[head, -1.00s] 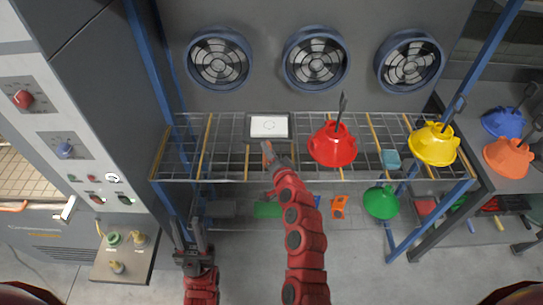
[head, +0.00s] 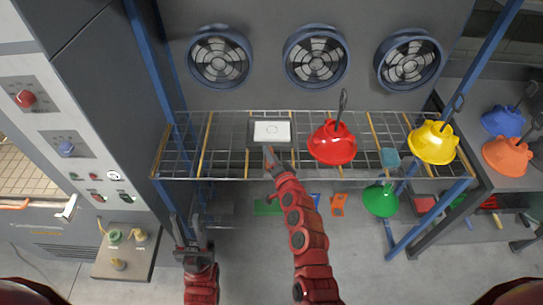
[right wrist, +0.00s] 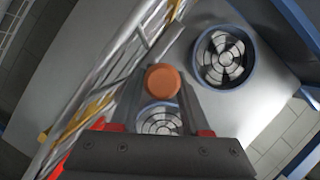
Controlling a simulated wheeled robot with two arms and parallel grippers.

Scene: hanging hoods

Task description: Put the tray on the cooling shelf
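The tray (head: 284,147) is a dark rectangle with a pale panel on it. In the head view it is over the left-middle part of the wire cooling shelf (head: 225,160); I cannot tell whether it rests there. My right gripper (head: 270,154) is at the tray's near edge. In the right wrist view an orange round knob (right wrist: 163,80) shows between its separated fingers; whether they grip it is unclear, and the tray cannot be made out. My left gripper (head: 190,232) is open and empty, low in front of the shelf's left end.
A red hood (head: 332,146) is right of the tray, and a yellow hood (head: 433,143) is at the shelf's right end. A green hood (head: 380,200) is lower. A grey machine (head: 105,130) stands at left. Fans (head: 316,58) line the back wall.

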